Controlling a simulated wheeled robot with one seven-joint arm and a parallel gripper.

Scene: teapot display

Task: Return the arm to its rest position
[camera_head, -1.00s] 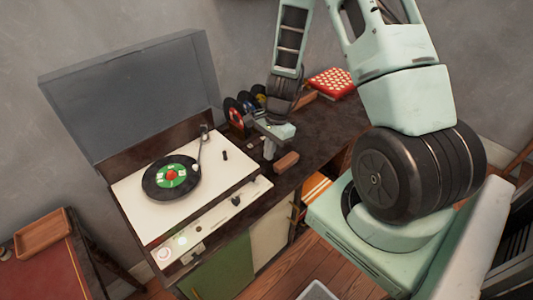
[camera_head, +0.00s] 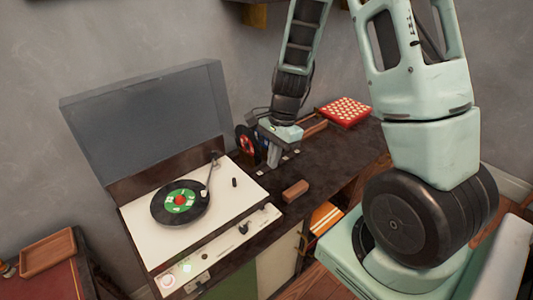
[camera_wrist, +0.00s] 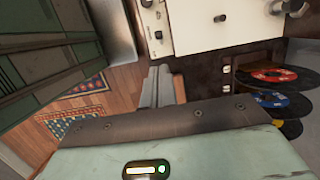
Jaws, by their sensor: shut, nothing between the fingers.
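My gripper (camera_head: 273,156) hangs above the dark cabinet top (camera_head: 335,165), between the record player and the back wall. Its fingers are shut with nothing between them, and they also show close together in the wrist view (camera_wrist: 160,82). My arm reaches up and over from the right side of the head view. Just left of my gripper, in the head view, upright records (camera_head: 246,140) stand partly hidden behind it. In the wrist view several records (camera_wrist: 280,102) show at the right, apart from the fingers.
A record player (camera_head: 225,215) with a raised lid and a green-labelled record (camera_head: 180,203) stands left of my gripper. A wooden block (camera_head: 295,189) lies at the cabinet's front. A red-and-white dotted box (camera_head: 345,110) is at the back right. A wooden tray (camera_head: 47,253) sits lower left.

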